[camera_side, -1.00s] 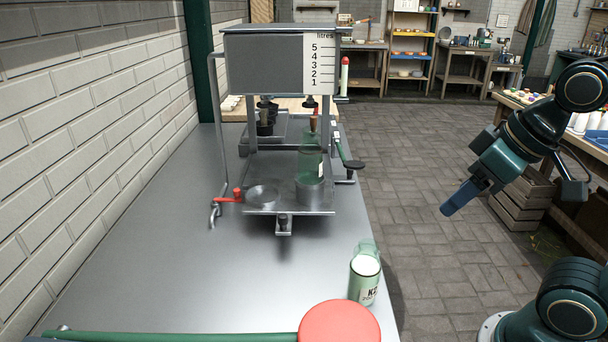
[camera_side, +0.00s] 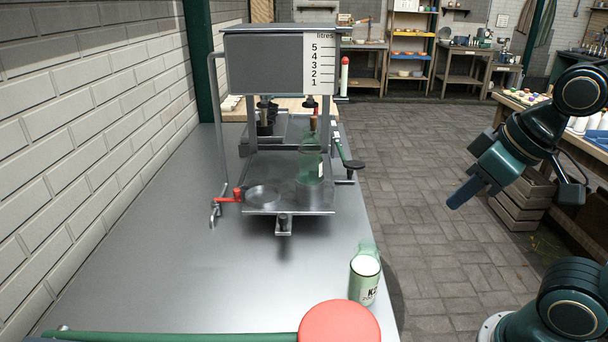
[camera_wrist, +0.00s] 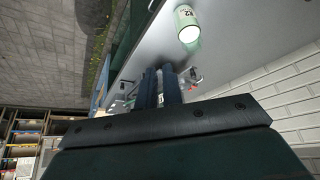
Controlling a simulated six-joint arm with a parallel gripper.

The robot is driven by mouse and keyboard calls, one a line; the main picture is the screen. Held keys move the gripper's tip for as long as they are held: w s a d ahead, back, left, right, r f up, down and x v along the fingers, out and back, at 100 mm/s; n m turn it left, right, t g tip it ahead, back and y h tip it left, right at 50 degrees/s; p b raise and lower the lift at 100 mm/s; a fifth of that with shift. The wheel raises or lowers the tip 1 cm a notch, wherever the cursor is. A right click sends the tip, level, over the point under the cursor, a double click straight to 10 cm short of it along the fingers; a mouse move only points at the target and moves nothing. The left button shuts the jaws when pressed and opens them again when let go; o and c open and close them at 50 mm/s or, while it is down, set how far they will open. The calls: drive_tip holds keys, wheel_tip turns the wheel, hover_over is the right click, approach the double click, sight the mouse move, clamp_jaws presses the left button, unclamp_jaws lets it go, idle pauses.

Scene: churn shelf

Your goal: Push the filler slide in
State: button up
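The filler stands on the metal bench. Its grey tank (camera_side: 265,65) has a litre scale. Below the tank, a flat metal slide plate (camera_side: 262,209) sticks out towards the camera, with a small dark knob (camera_side: 284,222) at its front edge. My gripper (camera_side: 456,203) hangs in the air well right of the bench, pointing down-left and touching nothing. The wrist view shows its two blue fingers (camera_wrist: 160,88) close together with a narrow gap; whether they are shut is unclear.
A red-handled tap (camera_side: 238,194) is left of the plate and a black-knobbed green lever (camera_side: 353,164) right of it. A green-white K2 bottle (camera_side: 364,278) and a large red round knob (camera_side: 339,325) are at the bench's near end.

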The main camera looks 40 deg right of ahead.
drive_tip(key=shift+h, duration=0.4)
drive_tip(key=w, duration=0.3)
drive_tip(key=w+a, duration=0.1)
drive_tip(key=w, duration=0.2)
drive_tip(key=w+a, duration=0.1)
drive_tip(key=w, duration=0.2)
drive_tip(key=shift+r, duration=0.4)
clamp_jaws()
drive_tip(key=w+a+f+n+h, duration=0.1)
drive_tip(key=w+a+f, duration=0.3)
drive_tip(key=w+a, duration=0.3)
drive_tip(key=w+a+f+n+h, duration=0.1)
drive_tip(key=w+a+f+h, duration=0.1)
drive_tip(key=w+a+f, duration=0.2)
drive_tip(key=w+a, duration=0.3)
drive_tip(key=a, duration=0.3)
drive_tip(key=shift+w+t, duration=0.3)
drive_tip(key=shift+f, duration=0.1)
approach(277, 228)
wheel_tip(277, 228, down, 3)
drive_tip(key=a, duration=0.3)
drive_tip(key=shift+w+d+f, duration=0.1)
drive_tip(key=shift+w+d, duration=0.25)
drive_tip(key=shift+d, duration=0.3)
drive_tip(key=shift+w+d, duration=0.3)
drive_tip(key=shift+d, duration=0.4)
drive_tip(key=shift+w+d+f, duration=0.1)
drive_tip(key=shift+w+d, duration=0.25)
drive_tip(key=shift+d, duration=0.3)
